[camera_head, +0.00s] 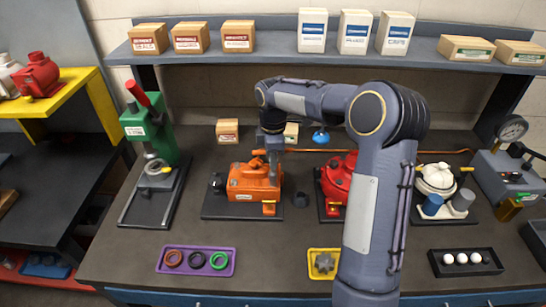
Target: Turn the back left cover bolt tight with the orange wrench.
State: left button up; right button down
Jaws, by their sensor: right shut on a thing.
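An orange motor (246,190) sits on a dark base plate (222,212) left of the table's middle. My right gripper (274,165) points down at the motor's back right side. It is shut on the orange wrench, of which only a small orange end (258,152) seems to show left of the fingers. The wrench blends with the orange motor behind it. I cannot tell whether it touches a bolt. The cover bolts are too small or hidden to make out. A red motor (336,180) stands to the right, partly behind my arm. My left gripper is not in view.
A green press (150,135) stands left, a white motor (437,180) and a gauge box (505,175) right. In front lie a purple tray (164,268) with rings, a yellow tray (313,274) and a black tray (440,270). A shelf (270,53) with boxes spans the back.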

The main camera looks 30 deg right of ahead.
jog(key=shift+f+b, duration=0.5)
jog(key=shift+f, duration=0.5)
